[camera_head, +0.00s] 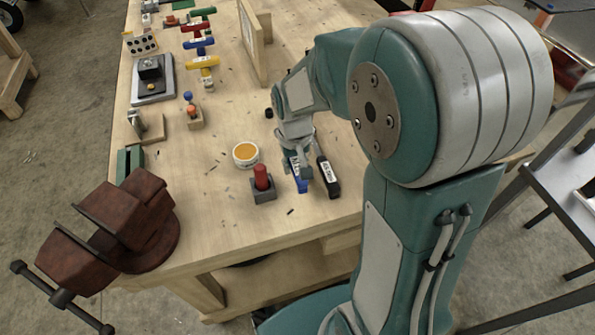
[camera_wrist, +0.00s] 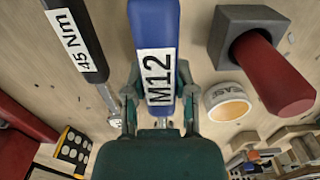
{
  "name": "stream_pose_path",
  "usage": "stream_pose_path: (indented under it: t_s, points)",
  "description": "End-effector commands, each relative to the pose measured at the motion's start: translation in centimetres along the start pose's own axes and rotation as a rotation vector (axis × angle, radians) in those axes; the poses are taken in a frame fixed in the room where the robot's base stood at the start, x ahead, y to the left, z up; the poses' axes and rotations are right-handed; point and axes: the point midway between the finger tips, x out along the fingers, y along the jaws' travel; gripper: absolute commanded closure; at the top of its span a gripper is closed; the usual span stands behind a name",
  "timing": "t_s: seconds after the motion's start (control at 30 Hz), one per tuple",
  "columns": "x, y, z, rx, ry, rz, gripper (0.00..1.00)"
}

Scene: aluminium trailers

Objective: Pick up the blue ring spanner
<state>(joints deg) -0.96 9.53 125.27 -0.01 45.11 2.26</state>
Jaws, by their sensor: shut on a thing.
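The blue ring spanner, with a white M12 label, lies between my gripper's fingers in the wrist view (camera_wrist: 154,25). Its blue part also shows in the head view (camera_head: 300,184), partly hidden by my gripper. My gripper (camera_wrist: 160,103) is shut on the spanner, one finger on each side of it. In the head view my gripper (camera_head: 298,172) is low over the front part of the wooden bench. I cannot tell whether the spanner is clear of the bench top.
A black tool labelled 45 Nm (camera_wrist: 77,40) lies close beside the spanner. On the other side are a red-handled thing in a grey block (camera_head: 263,185) and a yellow tin (camera_head: 246,154). A red vise (camera_head: 130,222) stands at the bench's front left corner.

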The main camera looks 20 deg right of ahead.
Motion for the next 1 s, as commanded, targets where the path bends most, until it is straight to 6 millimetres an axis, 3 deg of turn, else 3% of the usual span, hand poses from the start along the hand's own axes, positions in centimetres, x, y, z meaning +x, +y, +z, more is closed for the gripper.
stream_pose_path:
  t_s: [0.37,0.7,1.0]
  points:
    - [-5.2,-4.2,-1.4,-0.004,0.003,-0.001,1.0]
    - [-7.5,-9.4,-2.9,-0.005,0.0,0.0,1.0]
    - [-8.8,-12.2,-3.8,-0.003,-0.001,0.0,1.0]
